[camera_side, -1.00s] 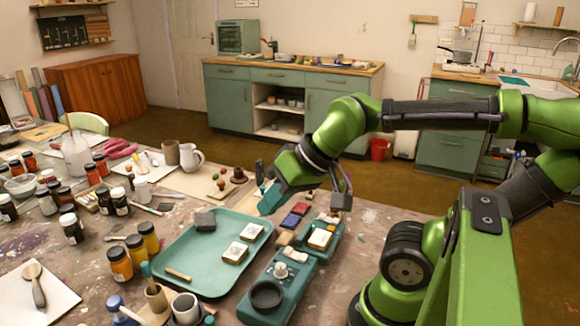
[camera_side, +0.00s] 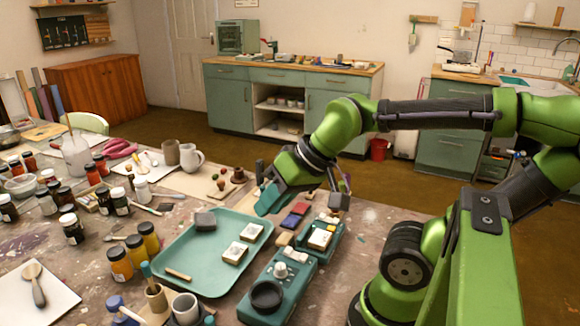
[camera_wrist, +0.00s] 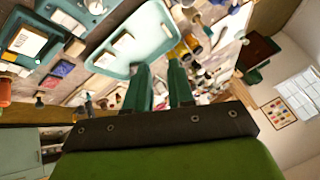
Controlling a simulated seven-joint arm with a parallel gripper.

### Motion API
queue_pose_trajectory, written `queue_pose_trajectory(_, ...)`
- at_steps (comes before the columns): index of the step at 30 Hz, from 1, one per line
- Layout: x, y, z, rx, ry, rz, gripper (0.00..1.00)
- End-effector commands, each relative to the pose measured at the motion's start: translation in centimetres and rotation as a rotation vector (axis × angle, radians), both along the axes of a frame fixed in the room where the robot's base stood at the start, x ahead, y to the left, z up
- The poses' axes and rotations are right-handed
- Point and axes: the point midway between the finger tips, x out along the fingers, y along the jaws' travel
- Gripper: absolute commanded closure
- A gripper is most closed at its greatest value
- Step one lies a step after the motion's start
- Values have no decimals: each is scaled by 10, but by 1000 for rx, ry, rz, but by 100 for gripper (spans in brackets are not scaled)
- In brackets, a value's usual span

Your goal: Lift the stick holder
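My gripper (camera_side: 263,190) hangs in the air above the back right of the teal tray. In the wrist view my gripper (camera_wrist: 160,70) shows two teal fingers standing apart with nothing between them, so it is open and empty. The likeliest stick holder is a small brown cup (camera_side: 156,299) with a teal-tipped stick standing in it, at the front of the table left of the tray. It is well apart from my gripper. I cannot tell for certain that this is the stick holder, and I cannot make it out in the wrist view.
The teal tray (camera_side: 178,250) holds a grey block, two pale tiles and a short stick. Yellow jars (camera_side: 120,263) stand left of it. A grey cup (camera_side: 186,309) stands close to the brown cup. A teal device (camera_side: 277,291) lies right of the tray.

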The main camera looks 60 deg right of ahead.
Motion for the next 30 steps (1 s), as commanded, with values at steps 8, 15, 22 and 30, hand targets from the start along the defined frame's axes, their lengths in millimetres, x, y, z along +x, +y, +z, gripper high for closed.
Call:
queue_pose_trajectory(8, 67, -79, -2, 9, 143, -218, 54)
queue_pose_trajectory(15, 133, -205, -5, -34, 229, -393, 54)
queue_pose_trajectory(22, 163, -341, -25, -121, 305, -506, 54)
queue_pose_trajectory(30, 180, -404, -8, -230, 299, -495, 54)
